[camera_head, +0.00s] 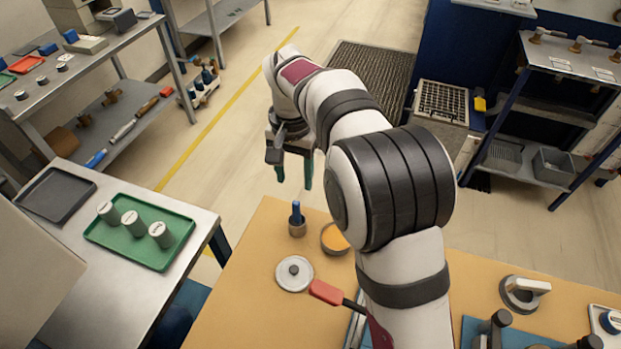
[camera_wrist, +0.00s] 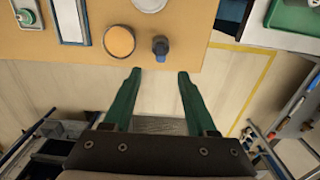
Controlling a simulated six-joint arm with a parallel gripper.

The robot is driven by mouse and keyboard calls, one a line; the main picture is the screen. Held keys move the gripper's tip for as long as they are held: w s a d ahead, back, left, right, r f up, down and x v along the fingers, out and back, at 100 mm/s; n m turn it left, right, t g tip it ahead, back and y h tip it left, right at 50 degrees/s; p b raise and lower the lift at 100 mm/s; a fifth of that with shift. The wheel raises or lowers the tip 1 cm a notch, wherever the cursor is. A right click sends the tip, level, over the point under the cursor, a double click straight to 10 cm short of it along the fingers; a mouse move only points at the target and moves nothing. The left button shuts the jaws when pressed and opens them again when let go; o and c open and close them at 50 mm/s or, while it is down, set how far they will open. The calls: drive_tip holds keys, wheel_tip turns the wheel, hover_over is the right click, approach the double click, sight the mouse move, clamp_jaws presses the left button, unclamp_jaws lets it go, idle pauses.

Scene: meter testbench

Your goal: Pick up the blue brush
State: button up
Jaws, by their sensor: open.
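The blue brush (camera_head: 296,211) stands upright near the far edge of the tan table, with a blue handle above a round brown base. In the wrist view the brush (camera_wrist: 160,47) shows from above, just past the fingertips and roughly centred between them. My gripper (camera_head: 294,184) is open and empty, with two green fingers pointing down. In the wrist view the gripper (camera_wrist: 159,74) has its fingers spread wide, apart from the brush. In the head view it appears above and beyond the brush, over the table's far edge.
A round dish with orange content (camera_head: 335,237) stands close beside the brush. A white disc with a knob (camera_head: 294,274) and a red-handled tool (camera_head: 326,292) lie nearer. A green tray (camera_head: 118,245) with three grey-green cylinders is on the left metal table. Floor lies beyond the table edge.

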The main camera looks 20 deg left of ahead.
sight(296, 212)
drive_tip(key=f, duration=1.3)
drive_tip(key=shift+w+a+f, duration=0.1)
drive_tip(key=shift+w+f, duration=0.1)
drive_tip(key=shift+f, duration=0.1)
clamp_jaws()
